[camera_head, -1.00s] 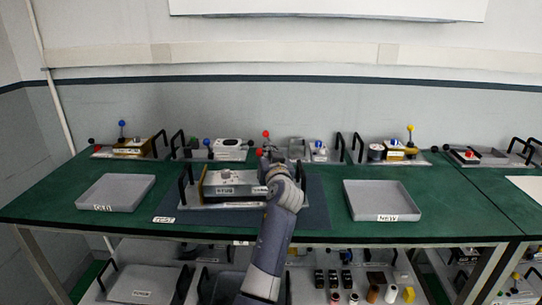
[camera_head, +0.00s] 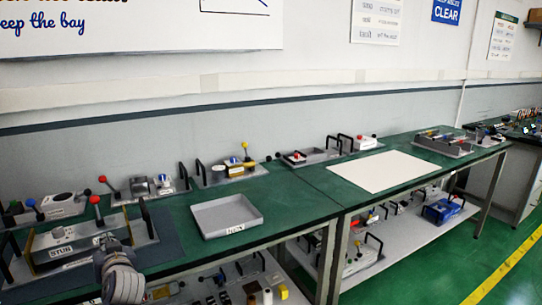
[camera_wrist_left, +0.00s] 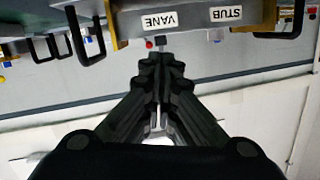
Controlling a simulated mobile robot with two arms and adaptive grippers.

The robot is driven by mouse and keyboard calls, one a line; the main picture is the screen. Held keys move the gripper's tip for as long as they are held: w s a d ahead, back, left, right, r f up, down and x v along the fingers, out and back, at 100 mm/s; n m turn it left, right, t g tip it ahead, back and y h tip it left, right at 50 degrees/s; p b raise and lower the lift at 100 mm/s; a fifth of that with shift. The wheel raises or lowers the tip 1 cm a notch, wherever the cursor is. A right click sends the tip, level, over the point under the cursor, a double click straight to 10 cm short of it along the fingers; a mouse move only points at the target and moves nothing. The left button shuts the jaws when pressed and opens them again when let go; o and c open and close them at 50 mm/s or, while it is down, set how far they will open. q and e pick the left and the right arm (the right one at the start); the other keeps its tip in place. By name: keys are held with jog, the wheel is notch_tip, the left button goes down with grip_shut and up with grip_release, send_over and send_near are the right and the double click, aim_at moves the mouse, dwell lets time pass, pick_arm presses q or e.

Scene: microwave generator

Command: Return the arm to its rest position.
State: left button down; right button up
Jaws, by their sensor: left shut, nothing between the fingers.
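My left gripper (camera_head: 106,243) is at the lower left of the head view, at the front right of a grey device with a STUB label (camera_head: 72,238). In the left wrist view my gripper (camera_wrist_left: 162,58) has its dark fingers together and holds nothing. The device (camera_wrist_left: 205,30) fills the top of that view upside down, with VANE and STUB labels. The fingertips are close to the device's front; I cannot tell whether they touch it. My right gripper is in neither view.
A grey tray labelled NEW (camera_head: 227,214) stands on the green bench (camera_head: 290,205) right of the device. Several small units with black handles line the back. A white mat (camera_head: 382,171) lies on the bench to the right. The floor right of the bench is clear.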

pick_arm(q)
jog(key=s+d+f+m+g+h, duration=0.25)
jog(key=s+d+f, duration=0.35)
jog(key=s+f, duration=0.5)
jog(key=s+d+f+m+g+h, duration=0.2)
jog(key=s+d+f+h, duration=0.15)
jog(key=s+d, duration=0.4)
jog(key=s+d+f+m+g+h, duration=0.2)
jog(key=s+d+f, duration=0.25)
jog(key=s, duration=0.65)
jog(key=s+d+f+m+g+h, duration=0.2)
jog(key=s+d+f+h, duration=0.15)
jog(key=s+d, duration=0.45)
notch_tip(320, 180, down, 25)
jog(key=s+a+g, duration=0.1)
jog(key=s+a, duration=0.1)
jog(key=s+a+f+g+y, duration=0.1)
jog(key=s+a+f, duration=0.2)
jog(key=s+f, duration=1.4)
jog(key=shift+s+f, duration=0.3)
jog(key=shift+s, duration=0.1)
jog(key=shift+g, duration=0.25)
